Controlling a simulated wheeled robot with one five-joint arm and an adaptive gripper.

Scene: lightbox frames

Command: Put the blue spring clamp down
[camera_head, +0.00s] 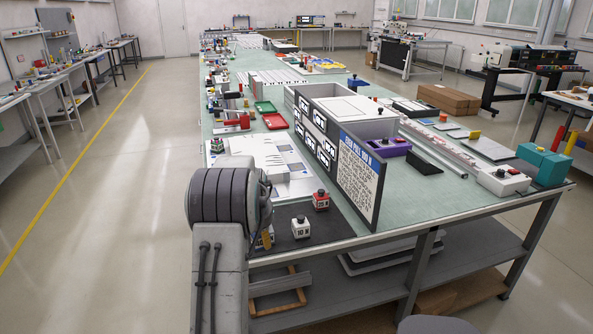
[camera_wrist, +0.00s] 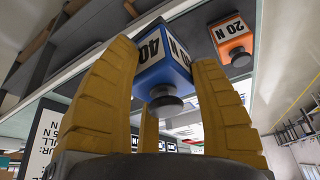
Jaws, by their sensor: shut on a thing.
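The blue spring clamp is a boxy blue block (camera_wrist: 160,72) with a white face marked 40 N and a dark round knob. In the wrist view it sits between the yellow fingers of my gripper (camera_wrist: 168,58), which is shut on it. In the head view my arm's end hides most of the gripper; only a small bit of blue shows beside it. The wrist view does not settle whether the clamp touches the surface.
An orange block marked 20 N (camera_wrist: 232,42) is close beside the blue one. A white 10 N block (camera_head: 300,230) and a red block (camera_head: 321,201) stand on a dark mat (camera_head: 283,240) near the table edge. A tall lettered panel (camera_head: 360,178) rises to their right.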

